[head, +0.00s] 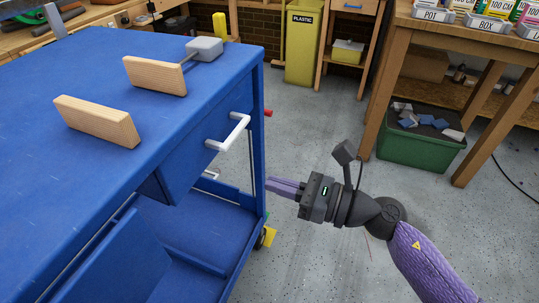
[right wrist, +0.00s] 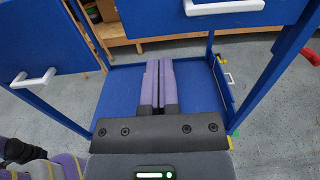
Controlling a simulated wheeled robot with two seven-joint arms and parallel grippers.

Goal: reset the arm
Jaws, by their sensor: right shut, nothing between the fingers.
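My right arm comes in from the right in the head view. My right gripper (head: 272,187) has its purple fingers together and empty, pointing left at the open side of the blue cart (head: 205,75). In the right wrist view the gripper (right wrist: 160,65) shows its two fingers side by side, with the cart's blue lower shelf (right wrist: 195,90) beyond them. A white drawer handle (head: 229,132) is above and left of the fingers in the head view. It also shows at the top of the right wrist view (right wrist: 225,6). My left gripper is not in view.
Two wooden blocks (head: 98,121) (head: 155,76) and a grey box (head: 204,49) are on the cart top. A wooden table (head: 440,30) stands at the right, with a green bin (head: 405,150) under it. A yellow plastic bin (head: 302,55) stands at the back. Grey floor is clear between.

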